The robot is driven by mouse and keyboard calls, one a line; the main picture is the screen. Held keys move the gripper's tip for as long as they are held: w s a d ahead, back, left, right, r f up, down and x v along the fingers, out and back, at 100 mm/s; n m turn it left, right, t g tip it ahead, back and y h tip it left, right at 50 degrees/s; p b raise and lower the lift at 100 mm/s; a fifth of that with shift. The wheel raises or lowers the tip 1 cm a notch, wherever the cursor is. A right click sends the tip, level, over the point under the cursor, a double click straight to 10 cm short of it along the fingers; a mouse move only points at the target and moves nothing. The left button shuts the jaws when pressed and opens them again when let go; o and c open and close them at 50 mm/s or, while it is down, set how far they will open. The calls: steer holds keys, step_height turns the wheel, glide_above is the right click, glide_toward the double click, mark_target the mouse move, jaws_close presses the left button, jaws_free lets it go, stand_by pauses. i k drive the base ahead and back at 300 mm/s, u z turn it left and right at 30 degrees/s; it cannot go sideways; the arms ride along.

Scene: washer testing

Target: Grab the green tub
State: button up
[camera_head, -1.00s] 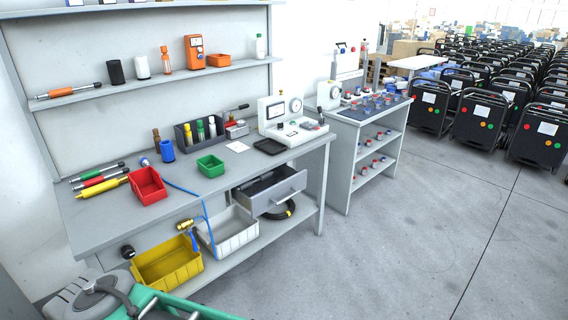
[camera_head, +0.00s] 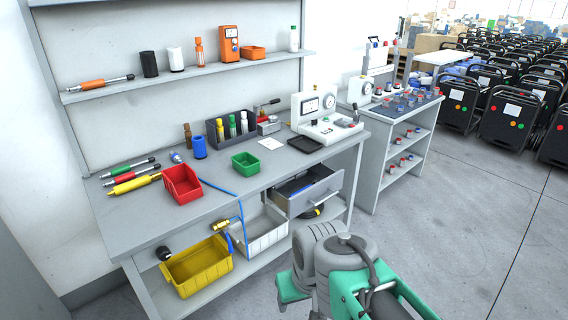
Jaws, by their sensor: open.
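The green tub (camera_head: 246,168) is a small open box, upright on the grey workbench top (camera_head: 222,198). It stands right of the red tub (camera_head: 182,186) and left of a black tray (camera_head: 304,144). Its inside looks empty from here, and nothing touches or covers it. Grey and green links of my arm show at the bottom, in front of the bench and below right of the tub. I cannot make out my gripper's fingers in this view.
A blue cup (camera_head: 199,146), a bottle caddy (camera_head: 232,128) and a gauge tester (camera_head: 318,114) stand behind the tub. A drawer (camera_head: 307,190) sticks out below the bench top. Yellow (camera_head: 198,266) and white (camera_head: 262,236) bins sit on the lower shelf.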

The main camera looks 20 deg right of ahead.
mark_target(247, 164)
steer(key=z, duration=0.05)
steer(key=k, duration=0.5)
steer(key=z, duration=0.45)
steer(key=i, duration=2.8)
steer(key=u, duration=3.4)
